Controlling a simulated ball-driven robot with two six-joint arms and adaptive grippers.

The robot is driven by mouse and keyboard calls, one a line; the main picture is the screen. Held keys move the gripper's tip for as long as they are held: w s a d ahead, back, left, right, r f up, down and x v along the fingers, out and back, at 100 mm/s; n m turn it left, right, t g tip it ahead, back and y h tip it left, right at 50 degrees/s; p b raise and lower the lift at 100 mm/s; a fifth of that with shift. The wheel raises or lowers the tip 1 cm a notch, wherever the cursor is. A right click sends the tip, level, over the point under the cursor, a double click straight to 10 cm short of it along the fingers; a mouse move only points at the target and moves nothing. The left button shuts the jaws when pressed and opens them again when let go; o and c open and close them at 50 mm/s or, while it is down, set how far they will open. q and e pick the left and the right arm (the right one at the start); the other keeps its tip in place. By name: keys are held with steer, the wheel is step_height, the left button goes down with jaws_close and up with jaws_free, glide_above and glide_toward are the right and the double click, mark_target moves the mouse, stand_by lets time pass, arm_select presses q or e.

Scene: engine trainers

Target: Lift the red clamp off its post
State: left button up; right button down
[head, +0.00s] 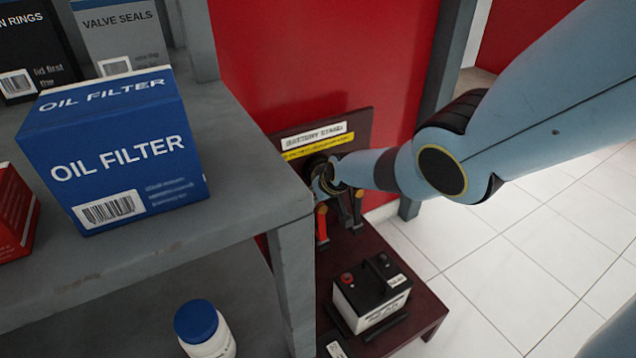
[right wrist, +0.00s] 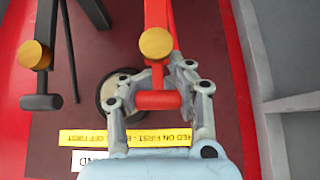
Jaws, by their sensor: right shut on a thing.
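The red clamp (head: 322,224) hangs low in front of the back board, beside the shelf corner in the head view. In the right wrist view its red crossbar (right wrist: 158,100) lies between my right fingers, with a brass-coloured round piece just above it. My right gripper (right wrist: 160,98) is shut on this bar; it also shows in the head view (head: 326,178), small and partly hidden. The black clamp (head: 357,207) hangs to the right and shows at the left in the wrist view (right wrist: 40,102). I cannot tell whether the red clamp still touches a post. My left gripper is out of view.
A battery (head: 372,300) with a red cap sits on the dark red stand (head: 425,318) below. The grey shelf (head: 245,215) at left carries an oil filter box (head: 120,155) close to the stand. White floor is clear at right.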

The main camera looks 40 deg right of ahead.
steer(key=shift+w+d+r, duration=0.35)
steer(key=shift+w+r, duration=0.05)
steer(key=shift+r, duration=0.1)
steer(key=c, duration=1.1)
jaws_free()
steer(key=shift+s, duration=0.1)
steer(key=shift+o, duration=1.2)
steer(key=shift+s+a+f, duration=0.1)
steer(key=shift+o, duration=0.2)
steer(key=shift+f, duration=0.1)
steer(key=shift+s+a, duration=0.1)
steer(key=shift+s, duration=0.1)
steer(key=v, duration=1.1)
steer(key=shift+s+r, duration=0.25)
steer(key=shift+r, duration=0.1)
steer(key=shift+a, duration=0.1)
